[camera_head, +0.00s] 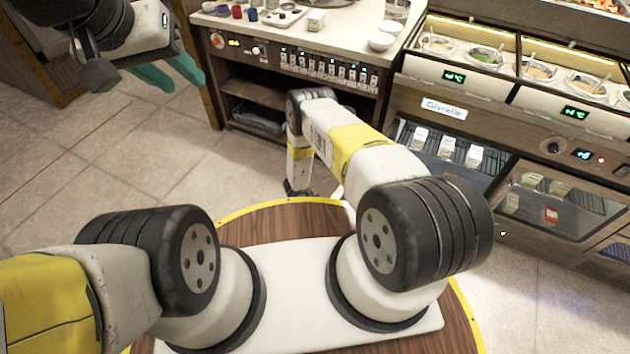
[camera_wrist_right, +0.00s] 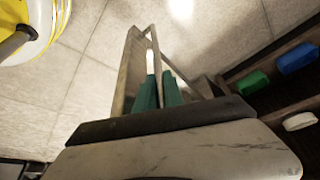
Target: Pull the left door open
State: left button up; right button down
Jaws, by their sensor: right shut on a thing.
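The left door's framed panel (camera_wrist_right: 131,62) shows at a steep angle in the right wrist view, standing over floor tiles. My right gripper (camera_wrist_right: 158,88) is shut at this frame with its green fingers close together, apparently on the door's handle; the fingers hide the exact contact. In the head view my right arm hides this gripper and most of the door. The cabinet's left bay (camera_head: 440,163) shows several labelled containers inside; I cannot tell how far its door is swung. My left gripper (camera_head: 186,86) is empty and open, over the floor at upper left.
A sauce-well counter with a name label (camera_head: 444,108) stands at right, its right bay (camera_head: 560,205) beside the left one. In the wrist view, a shelf holds a green item (camera_wrist_right: 252,82) and a blue item (camera_wrist_right: 297,58). The floor (camera_head: 130,170) at left is clear.

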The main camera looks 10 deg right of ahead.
jog(key=shift+w+a, duration=0.15)
jog(key=shift+w, duration=0.25)
jog(key=c, duration=1.7)
grip_release()
jog(key=shift+v, duration=3.9)
